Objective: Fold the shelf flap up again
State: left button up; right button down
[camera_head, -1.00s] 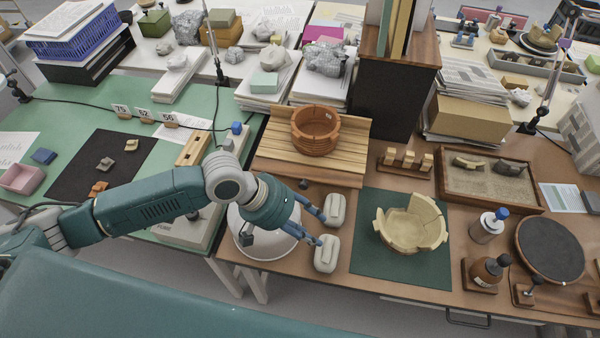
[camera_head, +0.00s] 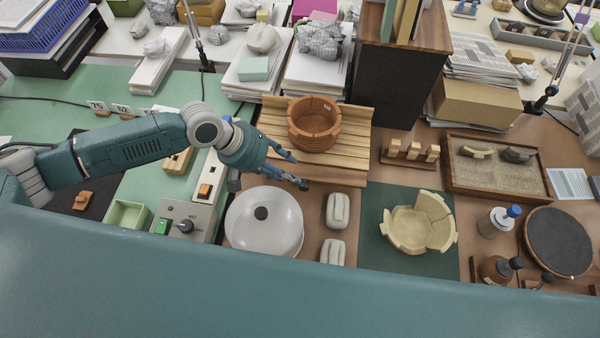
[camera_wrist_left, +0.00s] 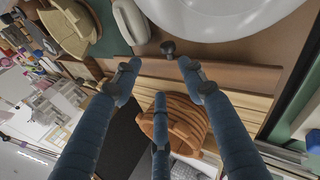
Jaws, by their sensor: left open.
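The slatted wooden shelf (camera_head: 350,125) stands at the middle back of the brown table. Its flap (camera_head: 338,177) is a plain brown board lying low along the front edge; it also shows in the left wrist view (camera_wrist_left: 240,77). A dark knob (camera_wrist_left: 168,47) shows at the flap's outer edge in the left wrist view. My left gripper (camera_head: 294,171) is open and empty over the flap's left part. In the left wrist view its spread fingers (camera_wrist_left: 160,70) are near the knob, which sits beyond the tips; I cannot tell whether they touch the flap. My right gripper is not in view.
A ribbed terracotta pot (camera_head: 313,123) stands on the shelf slats. A white dome (camera_head: 265,222) and two pale rounded blocks (camera_head: 338,210) lie in front of the shelf. A pale broken bowl (camera_head: 418,222) rests on a green mat (camera_head: 385,262) to the right. A dark cabinet (camera_head: 400,90) stands behind.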

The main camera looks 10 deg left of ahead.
pick_arm(q)
jog(key=p, duration=0.1)
send_over(306, 176)
jog(key=s+a, duration=0.2)
jog(key=s, duration=0.1)
notch_tip(306, 176, down, 5)
jog(key=shift+d+f, duration=0.45)
jog(key=shift+f, duration=0.15)
jog(key=shift+a, duration=0.1)
grip_shut()
jog(key=shift+r, duration=0.1)
